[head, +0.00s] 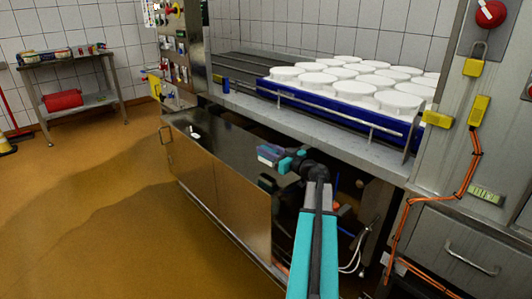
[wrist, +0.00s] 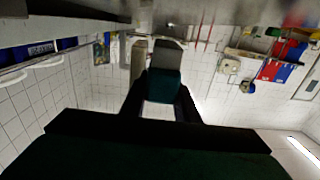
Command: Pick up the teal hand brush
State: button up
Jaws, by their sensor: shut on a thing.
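My gripper (head: 280,157) is at the end of my teal arm, above the dark counter top near its right end. In the wrist view my gripper (wrist: 157,70) has its grey fingertips close together, with a dark teal block between the black finger arms. I take this block to be the teal hand brush (wrist: 165,86), held in the jaws. Its bristles and full outline cannot be made out. In the head view the teal and purple-grey parts at the gripper are too small to separate clearly.
A dark counter top (head: 222,152) with a small white item (head: 194,134) lies below my gripper. Behind it a blue tray (head: 300,97) holds several white moulds (head: 355,89). A steel cabinet (head: 445,225) stands right. The floor (head: 80,220) at left is free.

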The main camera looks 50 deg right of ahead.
jog(key=s+a+r+p, duration=0.1)
jog(key=s+a+p, duration=0.1)
jog(key=s+a, duration=0.4)
jog(key=s, duration=0.4)
jog(key=shift+s+a+r+p, duration=0.2)
jog(key=shift+a+r+p, duration=0.1)
jog(key=shift+p, duration=0.1)
jog(key=shift+p, duration=0.8)
jog(key=p, duration=0.7)
jog(key=shift+s+a, duration=0.2)
jog(key=shift+s, duration=0.2)
jog(key=s+p, duration=0.1)
jog(key=p, duration=0.4)
jog(key=shift+a, duration=0.35)
jog(key=shift+s+a+f+p, duration=0.1)
jog(key=shift+s+a+p, duration=0.1)
jog(key=shift+p, duration=0.8)
